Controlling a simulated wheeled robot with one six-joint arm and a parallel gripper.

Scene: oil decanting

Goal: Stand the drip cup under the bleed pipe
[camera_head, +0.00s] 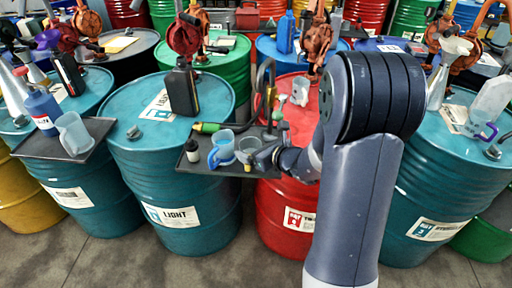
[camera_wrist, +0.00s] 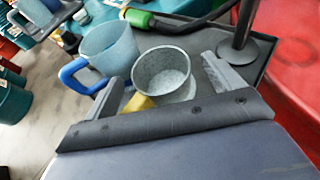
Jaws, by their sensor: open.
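The drip cup, a grey metal cup (camera_wrist: 165,78), stands upright on a dark tray and also shows in the head view (camera_head: 248,145). My gripper (camera_wrist: 170,92) is open, with one finger on each side of the cup; its near side is partly hidden. Whether either finger touches it I cannot tell. In the head view my gripper (camera_head: 262,158) is beside the cup, partly hidden by my arm. The bleed pipe, a dark hooked pipe (camera_head: 267,66), rises behind the cup; its post (camera_wrist: 242,22) stands on a round base to the right of the cup in the wrist view.
A clear jug with a blue handle (camera_head: 222,150) stands close left of the cup. A small white bottle (camera_head: 192,150) and a green hose nozzle (camera_head: 205,128) are near it on the tray (camera_head: 215,168). Drums with pumps and containers crowd behind; a red drum (camera_head: 290,205) is below.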

